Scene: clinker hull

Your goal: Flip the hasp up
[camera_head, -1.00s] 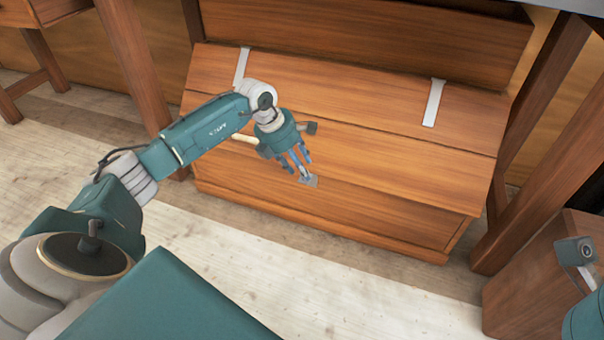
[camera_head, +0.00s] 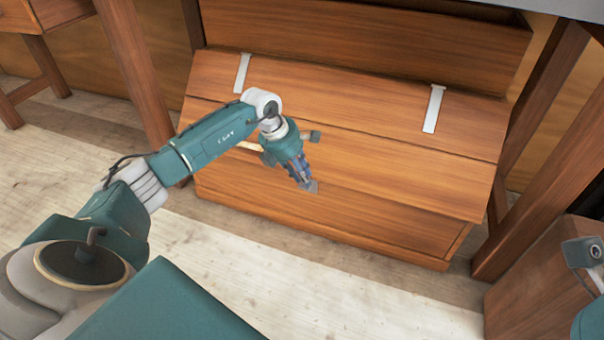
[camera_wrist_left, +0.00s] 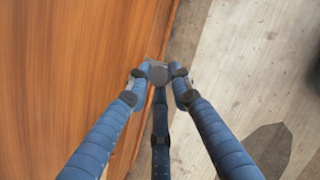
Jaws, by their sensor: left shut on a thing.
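The wooden chest (camera_head: 380,165) stands on the floor with its sloping lid down. The grey metal hasp (camera_head: 312,187) is at the middle of its front, mostly hidden by my fingers in the head view. My left gripper (camera_head: 304,183) is at the hasp, its blue fingers drawn together and shut on it. In the left wrist view the fingertips (camera_wrist_left: 158,76) close around a small grey piece, the hasp (camera_wrist_left: 158,68), near the chest's front edge. My right gripper is not clearly in view; only part of my right arm shows at the lower right edge.
Two pale strap hinges (camera_head: 433,108) lie on the lid's upper part. A pale handle (camera_head: 250,147) shows behind my left wrist. Wooden posts stand on both sides of the chest. A wooden block (camera_head: 530,285) is at lower right. The floor (camera_head: 330,285) in front is clear.

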